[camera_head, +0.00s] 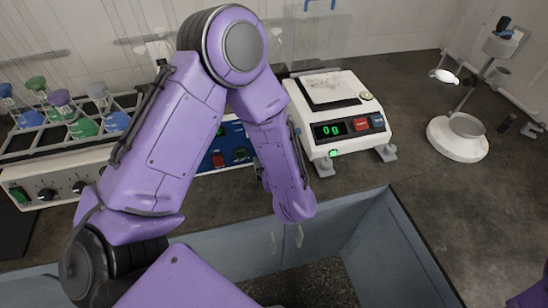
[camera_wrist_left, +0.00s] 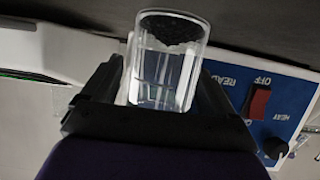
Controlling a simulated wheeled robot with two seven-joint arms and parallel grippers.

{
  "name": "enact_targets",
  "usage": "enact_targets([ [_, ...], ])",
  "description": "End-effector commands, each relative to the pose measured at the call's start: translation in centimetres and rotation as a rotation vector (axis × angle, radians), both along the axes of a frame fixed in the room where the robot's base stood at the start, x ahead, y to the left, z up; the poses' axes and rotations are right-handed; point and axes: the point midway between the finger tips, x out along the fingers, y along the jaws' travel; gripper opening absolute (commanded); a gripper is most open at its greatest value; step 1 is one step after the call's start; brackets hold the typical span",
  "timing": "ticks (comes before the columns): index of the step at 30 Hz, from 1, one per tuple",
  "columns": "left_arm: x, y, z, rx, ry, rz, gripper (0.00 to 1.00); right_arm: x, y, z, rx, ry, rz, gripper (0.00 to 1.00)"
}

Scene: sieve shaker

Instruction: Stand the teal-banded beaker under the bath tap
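A clear glass beaker (camera_wrist_left: 166,62) shows in the left wrist view between the dark fingers of my left gripper (camera_wrist_left: 160,88). The fingers flank its wall closely on both sides and appear to grip it. Dark, grainy-looking material or surface shows through its upper end in the picture. I cannot make out a teal band. In the head view my purple left forearm hides this gripper and the beaker. I cannot identify the bath tap in either view. My right gripper is out of view.
A blue control panel (camera_wrist_left: 260,100) with a red switch is close to the beaker. A white balance (camera_head: 345,121) reading 0 g stands right of my forearm. A flask rack (camera_head: 50,150) is at left, a white-based stand (camera_head: 457,139) at right. Dark counter (camera_head: 420,175) between balance and stand is clear.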

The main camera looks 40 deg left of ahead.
Motion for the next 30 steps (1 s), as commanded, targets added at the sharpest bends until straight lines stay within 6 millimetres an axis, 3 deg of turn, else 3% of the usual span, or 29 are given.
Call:
enact_targets([
  [6, -0.2, -0.3, 0.5, -0.001, -0.001, -0.001, 0.88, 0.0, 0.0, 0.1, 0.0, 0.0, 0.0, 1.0],
  [21, -6.7, -7.9, 4.6, 0.0, -0.002, -0.001, 0.88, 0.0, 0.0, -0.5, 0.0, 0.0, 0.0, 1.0],
  [30, -7.2, -8.5, 5.0, 0.0, 0.0, 0.001, 0.88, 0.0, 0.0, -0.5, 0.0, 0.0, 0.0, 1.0],
])
